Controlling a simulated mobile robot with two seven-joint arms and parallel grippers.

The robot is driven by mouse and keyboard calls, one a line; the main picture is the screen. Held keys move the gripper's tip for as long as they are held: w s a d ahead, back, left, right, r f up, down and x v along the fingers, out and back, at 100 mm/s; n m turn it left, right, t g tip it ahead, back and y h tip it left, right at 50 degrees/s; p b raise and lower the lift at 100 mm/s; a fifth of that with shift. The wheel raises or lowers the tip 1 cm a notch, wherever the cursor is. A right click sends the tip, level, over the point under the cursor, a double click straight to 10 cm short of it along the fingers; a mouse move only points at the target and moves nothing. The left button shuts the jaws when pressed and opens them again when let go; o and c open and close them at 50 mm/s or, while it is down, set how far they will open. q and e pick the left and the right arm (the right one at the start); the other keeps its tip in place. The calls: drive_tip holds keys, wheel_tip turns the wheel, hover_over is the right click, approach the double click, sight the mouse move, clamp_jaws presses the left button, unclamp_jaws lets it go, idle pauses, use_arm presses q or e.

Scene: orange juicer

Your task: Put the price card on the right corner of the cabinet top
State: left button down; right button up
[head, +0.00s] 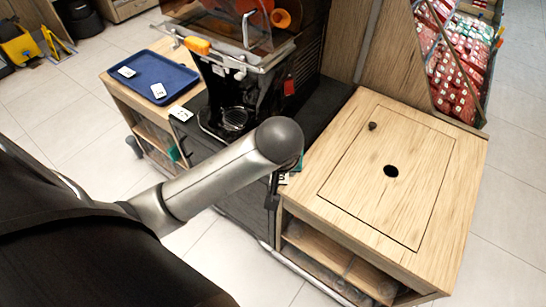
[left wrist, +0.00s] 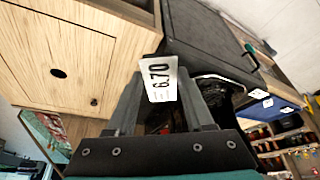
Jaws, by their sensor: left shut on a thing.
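The price card (left wrist: 160,80) is white with 6.70 printed on it. My left gripper (left wrist: 162,100) is shut on it and holds it out at the fingertips in the left wrist view. In the head view only a small part of the card (head: 284,179) shows below my arm's rounded joint, beside the cabinet's left edge. The gripper there is mostly hidden by my arm. The pale wooden cabinet top (head: 455,190) is at the right, with a square lid outline, a black hole and a small dark knob. It also shows in the left wrist view (left wrist: 100,42). My right gripper is not in view.
The black orange juicer (head: 235,95) stands left of the cabinet on a dark counter. A blue tray (head: 150,65) with two white cards lies on the wooden side stand, and another card (head: 181,113) lies near it. Red-packed shelves (head: 455,70) stand behind. The cabinet top is clear.

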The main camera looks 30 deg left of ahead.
use_arm(q)
drive_tip(key=w+a+n, duration=0.1)
drive_tip(key=w+r+n+y, duration=0.1)
drive_tip(key=w+n, duration=0.1)
drive_tip(key=w+a+r+n+g, duration=0.1)
drive_tip(key=shift+w+a+n+y+p, duration=0.25)
drive_tip(key=shift+a+n+y+p, duration=0.05)
drive_tip(key=shift+p, duration=0.1)
drive_tip(key=w+a+r+n+g+y, duration=0.1)
drive_tip(key=w+a+r+n+g, duration=0.3)
drive_tip(key=n, duration=0.3)
drive_tip(key=shift+t, duration=0.7)
drive_tip(key=f+b, duration=0.2)
drive_tip(key=f, duration=0.4)
drive_tip(key=f+b, duration=0.2)
drive_tip(key=f, duration=0.5)
drive_tip(key=a+f+b, duration=0.1)
drive_tip(key=f+b, duration=0.1)
drive_tip(key=f, duration=0.5)
drive_tip(key=shift+w, duration=0.35)
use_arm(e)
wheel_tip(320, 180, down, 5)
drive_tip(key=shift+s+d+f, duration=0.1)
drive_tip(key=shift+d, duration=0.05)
use_arm(q)
drive_tip(key=shift+c, duration=1.4)
unclamp_jaws()
drive_tip(key=shift+r, duration=0.1)
